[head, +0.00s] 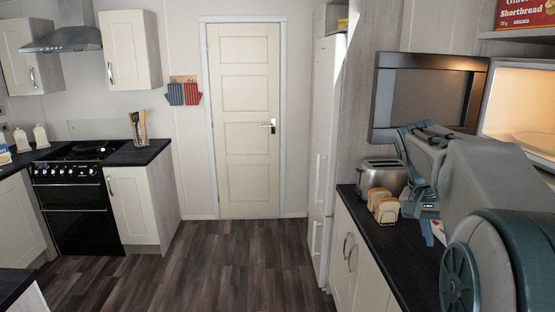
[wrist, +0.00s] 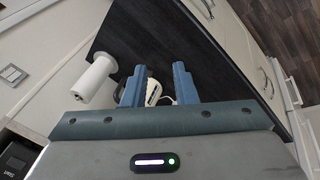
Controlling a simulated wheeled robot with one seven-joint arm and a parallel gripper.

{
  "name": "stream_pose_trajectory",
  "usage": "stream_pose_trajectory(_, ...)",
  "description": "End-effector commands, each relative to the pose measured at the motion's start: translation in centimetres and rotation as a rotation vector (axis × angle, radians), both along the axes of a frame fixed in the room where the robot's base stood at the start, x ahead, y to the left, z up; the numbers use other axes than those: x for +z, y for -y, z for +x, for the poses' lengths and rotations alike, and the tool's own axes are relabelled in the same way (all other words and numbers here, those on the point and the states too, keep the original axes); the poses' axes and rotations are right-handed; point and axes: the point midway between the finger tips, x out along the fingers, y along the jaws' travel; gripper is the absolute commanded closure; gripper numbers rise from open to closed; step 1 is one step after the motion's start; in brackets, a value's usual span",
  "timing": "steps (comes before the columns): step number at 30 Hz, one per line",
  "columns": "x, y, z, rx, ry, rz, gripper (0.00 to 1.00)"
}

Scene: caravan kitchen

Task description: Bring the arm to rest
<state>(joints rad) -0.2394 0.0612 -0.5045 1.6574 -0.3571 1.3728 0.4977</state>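My arm (head: 490,190) reaches over the right-hand worktop in the head view, bent, in front of the open microwave. My gripper (wrist: 158,78) shows in the wrist view with its two blue fingers apart and above the dark worktop (wrist: 205,60). A white object (wrist: 153,93) shows between the fingers, partly hidden; it seems to be on the worktop beyond them, and I cannot tell what it is. I see nothing held. In the head view the fingertips cannot be made out clearly.
The microwave (head: 520,108) stands lit, its door (head: 430,95) swung open beside my arm. A toaster (head: 383,175) and toast slices (head: 384,206) are on the worktop close to my arm. A paper roll (wrist: 95,80) shows in the wrist view. The wooden floor (head: 225,265) is clear.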

Motion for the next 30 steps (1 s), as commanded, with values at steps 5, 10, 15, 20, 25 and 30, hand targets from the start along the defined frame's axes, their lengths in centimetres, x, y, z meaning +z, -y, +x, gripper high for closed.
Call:
stream_pose_trajectory(5,-3.8,-4.9,-4.1,0.228,0.058,0.156,0.74)
stream_pose_trajectory(10,-7.2,-10.0,-8.3,0.439,0.122,0.242,0.74)
stream_pose_trajectory(15,-10.6,-14.3,-12.6,0.615,0.176,0.268,0.74)
stream_pose_trajectory(20,-13.1,-16.6,-15.2,0.715,0.205,0.262,0.74)
stream_pose_trajectory(25,-14.1,-17.4,-16.2,0.752,0.214,0.255,0.74)
stream_pose_trajectory(30,-14.2,-17.4,-16.3,0.754,0.214,0.255,0.74)
